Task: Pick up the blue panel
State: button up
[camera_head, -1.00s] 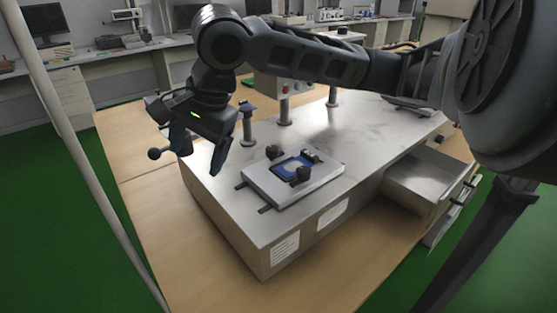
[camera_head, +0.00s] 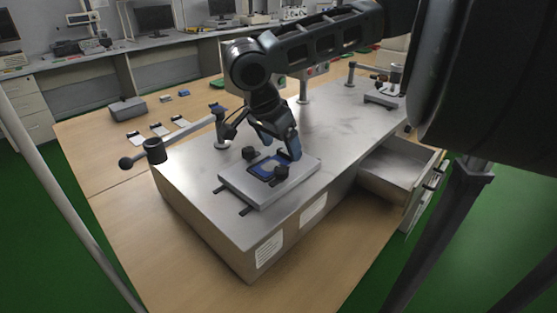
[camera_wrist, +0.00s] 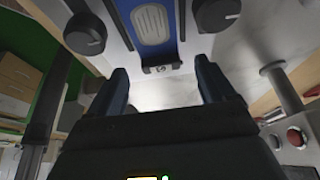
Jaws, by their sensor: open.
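The blue panel (camera_head: 267,169) lies on a light grey fixture plate (camera_head: 238,187) on top of the metal test bench. In the wrist view the panel (camera_wrist: 146,48) shows as a blue frame around a pale ribbed middle. Black knobs (camera_head: 281,172) stand beside it. My gripper (camera_head: 284,150) is low at the far side of the fixture, close to the panel. In the wrist view its two fingers (camera_wrist: 162,88) are apart with nothing between them, pointing toward the panel's near edge. I cannot tell whether a finger touches the fixture.
A lever arm with a black ball end (camera_head: 126,162) sticks out at the bench's left. An open drawer (camera_head: 392,180) is at the right. Posts and a red-button box (camera_wrist: 296,137) stand behind the fixture. Small parts lie on the wooden table at left.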

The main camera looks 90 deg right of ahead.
jog(key=shift+x, duration=0.95)
jog(key=c, duration=1.1)
jog(key=shift+r, duration=0.15)
